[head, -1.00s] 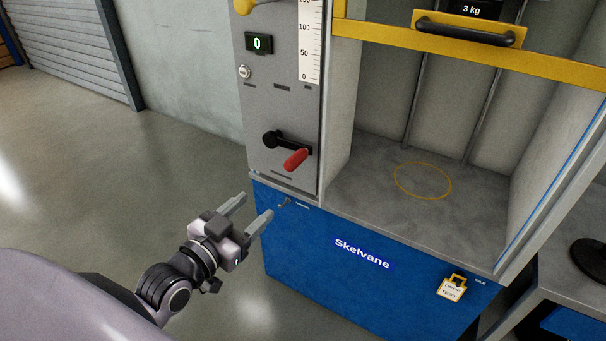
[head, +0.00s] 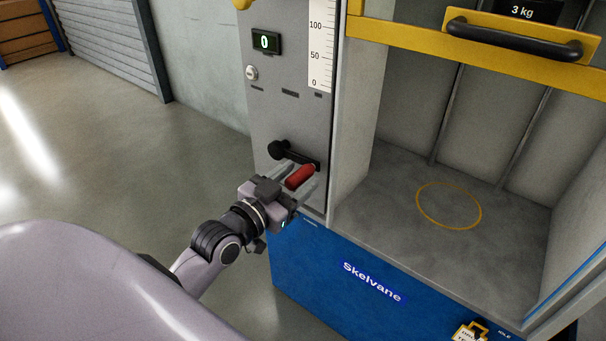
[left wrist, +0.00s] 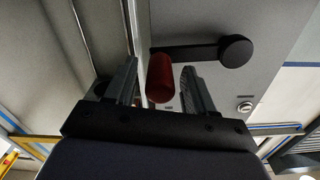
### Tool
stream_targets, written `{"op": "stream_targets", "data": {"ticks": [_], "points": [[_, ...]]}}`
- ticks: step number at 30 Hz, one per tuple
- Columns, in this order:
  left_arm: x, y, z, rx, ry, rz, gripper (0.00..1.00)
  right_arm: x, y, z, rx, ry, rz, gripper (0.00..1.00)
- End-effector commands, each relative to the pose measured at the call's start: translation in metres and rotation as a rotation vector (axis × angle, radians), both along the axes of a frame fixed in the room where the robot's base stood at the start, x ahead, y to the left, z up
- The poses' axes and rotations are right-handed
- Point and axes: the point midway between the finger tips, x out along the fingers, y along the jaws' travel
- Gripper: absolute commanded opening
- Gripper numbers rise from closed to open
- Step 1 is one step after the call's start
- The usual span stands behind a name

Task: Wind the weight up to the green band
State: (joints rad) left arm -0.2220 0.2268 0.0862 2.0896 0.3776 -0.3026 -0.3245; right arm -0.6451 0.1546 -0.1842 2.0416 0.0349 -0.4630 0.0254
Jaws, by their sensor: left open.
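The crank on the grey machine panel has a black arm (head: 292,153) and a red handle (head: 300,176). My left gripper (head: 303,183) is open at the red handle. In the left wrist view the red handle (left wrist: 160,78) lies between the two open fingers, with gaps on both sides; the black crank arm (left wrist: 205,52) runs off to the right. A scale (head: 320,45) shows marks 0, 50 and 100; no green band is in view. A dark plate reading 3 kg (head: 522,10) sits at the top right; I cannot tell whether it is the weight. My right gripper is not in view.
A yellow crossbar (head: 400,38) with a black handle (head: 515,40) spans the open bay. The bay floor (head: 385,215) is bare, with a yellow ring (head: 448,205). A display (head: 265,43) reads 0. The blue base (head: 330,285) is below. Floor at left is clear.

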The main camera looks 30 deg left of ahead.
Motion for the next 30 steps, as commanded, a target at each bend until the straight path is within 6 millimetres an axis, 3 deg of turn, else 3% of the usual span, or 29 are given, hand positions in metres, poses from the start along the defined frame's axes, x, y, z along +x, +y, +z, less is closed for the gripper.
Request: {"op": "stream_targets", "data": {"ticks": [6,17,19,22,23,30], "points": [[0.018,-0.002,-0.001,-0.002,0.001,0.0,0.54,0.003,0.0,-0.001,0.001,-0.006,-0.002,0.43],[0.022,-0.002,-0.001,-0.001,0.002,-0.001,0.54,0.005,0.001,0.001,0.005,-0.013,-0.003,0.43],[0.022,-0.002,-0.001,-0.001,0.002,-0.001,0.38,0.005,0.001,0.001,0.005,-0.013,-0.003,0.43],[0.022,-0.002,-0.001,-0.001,0.001,-0.001,0.05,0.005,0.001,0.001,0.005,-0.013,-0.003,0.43],[0.022,-0.002,-0.001,-0.001,0.002,-0.001,0.0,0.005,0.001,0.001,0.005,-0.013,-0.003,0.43],[0.022,-0.002,-0.005,0.052,0.002,0.0,0.0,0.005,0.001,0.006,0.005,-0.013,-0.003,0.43]]}}
